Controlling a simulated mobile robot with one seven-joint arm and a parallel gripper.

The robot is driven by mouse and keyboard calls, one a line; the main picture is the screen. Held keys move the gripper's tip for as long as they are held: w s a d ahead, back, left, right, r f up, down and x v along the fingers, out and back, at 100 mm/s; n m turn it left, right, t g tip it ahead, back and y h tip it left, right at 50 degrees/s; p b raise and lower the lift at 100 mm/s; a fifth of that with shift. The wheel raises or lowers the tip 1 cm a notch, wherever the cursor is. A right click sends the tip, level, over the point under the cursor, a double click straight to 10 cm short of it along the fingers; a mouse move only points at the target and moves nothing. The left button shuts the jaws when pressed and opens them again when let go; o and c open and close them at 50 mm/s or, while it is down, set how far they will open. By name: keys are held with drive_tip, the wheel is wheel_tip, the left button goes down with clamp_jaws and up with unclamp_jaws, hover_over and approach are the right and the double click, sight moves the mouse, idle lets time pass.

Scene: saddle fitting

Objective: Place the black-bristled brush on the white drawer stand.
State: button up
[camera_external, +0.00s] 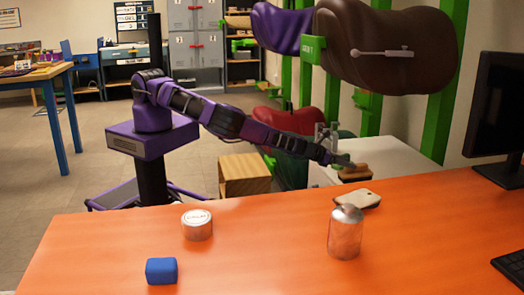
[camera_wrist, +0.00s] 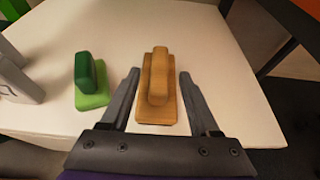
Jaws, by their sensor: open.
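A wooden brush with a tan handle block (camera_wrist: 158,85) stands on a white top (camera_wrist: 215,75), between my gripper's spread fingers in the wrist view. In the external view the brush (camera_external: 355,170) shows a dark underside, with the bristles barely visible. The white top belongs to a white stand (camera_external: 410,158) behind the orange table; its drawers are hidden. My gripper (camera_wrist: 158,90) is open, with a finger on each side of the brush and gaps showing. In the external view my gripper (camera_external: 341,160) is at the brush.
A green brush-like block (camera_wrist: 90,85) stands left of the wooden brush, with a grey object (camera_wrist: 15,80) farther left. The orange table (camera_external: 260,250) holds a can (camera_external: 345,232), a round tin (camera_external: 197,225), a blue block (camera_external: 161,271) and a pale flat object (camera_external: 358,198). Saddles hang above.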

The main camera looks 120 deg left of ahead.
drive_tip(key=v, duration=0.7)
drive_tip(key=shift+p, duration=0.4)
drive_tip(key=shift+s, duration=0.1)
